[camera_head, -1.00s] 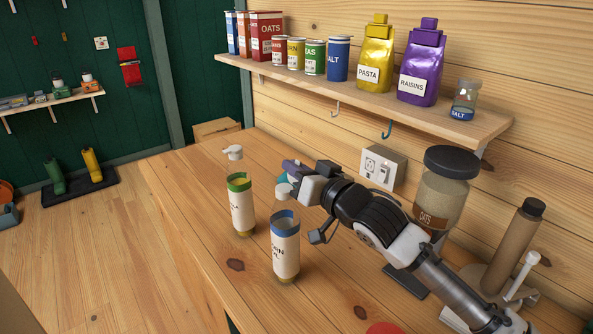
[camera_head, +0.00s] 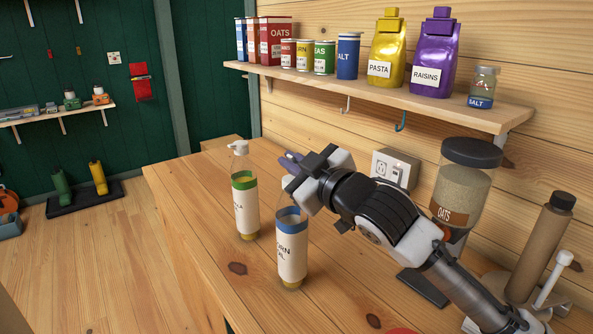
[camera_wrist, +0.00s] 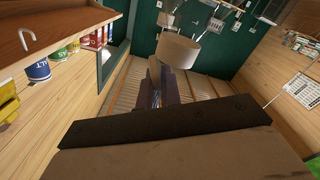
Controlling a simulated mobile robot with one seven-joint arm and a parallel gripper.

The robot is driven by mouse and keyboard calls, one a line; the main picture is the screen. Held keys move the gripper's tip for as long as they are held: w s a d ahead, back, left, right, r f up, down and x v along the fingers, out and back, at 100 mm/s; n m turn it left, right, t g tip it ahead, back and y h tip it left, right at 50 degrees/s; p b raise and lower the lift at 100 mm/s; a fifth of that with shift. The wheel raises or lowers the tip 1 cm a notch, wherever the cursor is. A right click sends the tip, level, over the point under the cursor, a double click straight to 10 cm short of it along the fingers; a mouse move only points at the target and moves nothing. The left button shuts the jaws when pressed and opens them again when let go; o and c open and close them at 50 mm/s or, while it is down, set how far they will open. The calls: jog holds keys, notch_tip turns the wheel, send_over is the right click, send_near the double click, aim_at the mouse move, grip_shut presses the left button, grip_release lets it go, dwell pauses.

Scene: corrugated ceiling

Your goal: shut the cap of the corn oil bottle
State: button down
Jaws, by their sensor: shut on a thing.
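The corn oil bottle (camera_head: 291,255) stands upright on the wooden counter, with a pale label and a blue band. Its clear upper part rises to my gripper (camera_head: 288,178), which is beside and over its top. In the head view my gripper hides the bottle's cap, so I cannot see how far it is closed. The wrist view shows a pale round cap (camera_wrist: 178,49) at the tips of my closed-together fingers. It looks like the corn oil cap, held there, but the contact itself is hard to see.
A similar bottle (camera_head: 245,207) with a green band and a white cap stands close on the left. A large oats jar (camera_head: 462,185) stands on the right behind my arm. A shelf (camera_head: 440,106) with packets and tins runs above. The counter's front left is clear.

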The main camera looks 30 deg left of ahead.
jog(key=shift+s+a+f+n+b, duration=0.15)
jog(key=shift+n+b, duration=0.15)
jog(key=shift+n, duration=0.25)
jog(key=shift+s+d+f+n+b, duration=0.1)
jog(key=shift+n+b, duration=0.2)
jog(key=shift+n, duration=0.25)
jog(key=c, duration=1.6)
grip_release()
jog(key=shift+r, duration=0.1)
